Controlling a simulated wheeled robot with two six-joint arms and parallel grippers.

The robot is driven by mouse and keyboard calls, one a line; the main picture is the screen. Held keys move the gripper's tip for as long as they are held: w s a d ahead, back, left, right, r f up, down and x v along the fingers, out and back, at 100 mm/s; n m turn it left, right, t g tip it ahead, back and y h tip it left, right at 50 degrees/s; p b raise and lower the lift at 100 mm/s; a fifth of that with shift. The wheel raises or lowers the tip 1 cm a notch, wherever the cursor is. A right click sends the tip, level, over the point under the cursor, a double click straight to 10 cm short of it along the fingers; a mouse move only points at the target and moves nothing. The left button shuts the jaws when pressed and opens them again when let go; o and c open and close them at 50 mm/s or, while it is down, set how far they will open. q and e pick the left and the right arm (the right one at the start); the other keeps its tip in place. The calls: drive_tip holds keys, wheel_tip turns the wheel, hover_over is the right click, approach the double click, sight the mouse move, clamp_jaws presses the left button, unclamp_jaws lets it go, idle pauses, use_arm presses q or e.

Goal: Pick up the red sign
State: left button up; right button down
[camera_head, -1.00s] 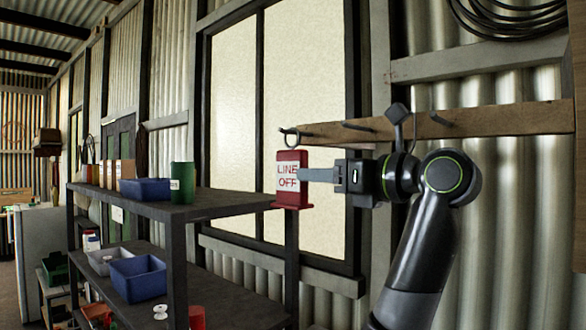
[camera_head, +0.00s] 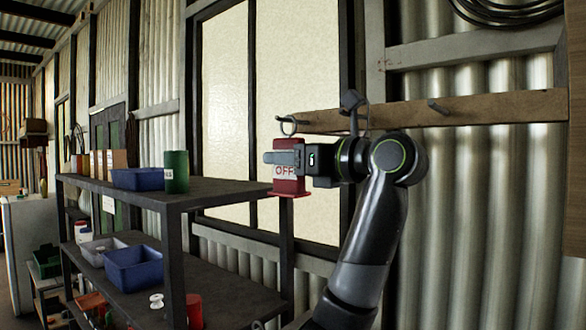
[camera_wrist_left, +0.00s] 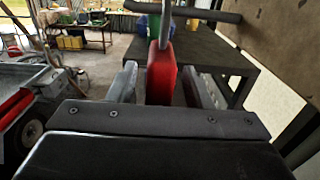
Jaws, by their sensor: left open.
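The red sign (camera_head: 288,186) hangs by a ring from a peg on the wooden rail, upright, with the word OFF showing below my finger. My left gripper (camera_head: 275,157) reaches in from the right, and its near finger crosses the front of the sign and hides part of the lettering. In the left wrist view the sign (camera_wrist_left: 161,72) stands between the two spread fingers of the gripper (camera_wrist_left: 165,84). Gaps show on both sides of it there, so the jaws are open around it. My right gripper is in neither view.
The wooden rail (camera_head: 500,108) with pegs runs along the corrugated wall. A dark shelf unit (camera_head: 225,197) stands close by at the left, holding a green can (camera_head: 176,171) and a blue bin (camera_head: 138,179). A cable coil (camera_head: 505,10) hangs above.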

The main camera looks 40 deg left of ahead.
use_arm(q)
drive_tip(key=shift+a+r, duration=0.15)
drive_tip(key=c, duration=1)
drive_tip(key=shift+r, duration=0.1)
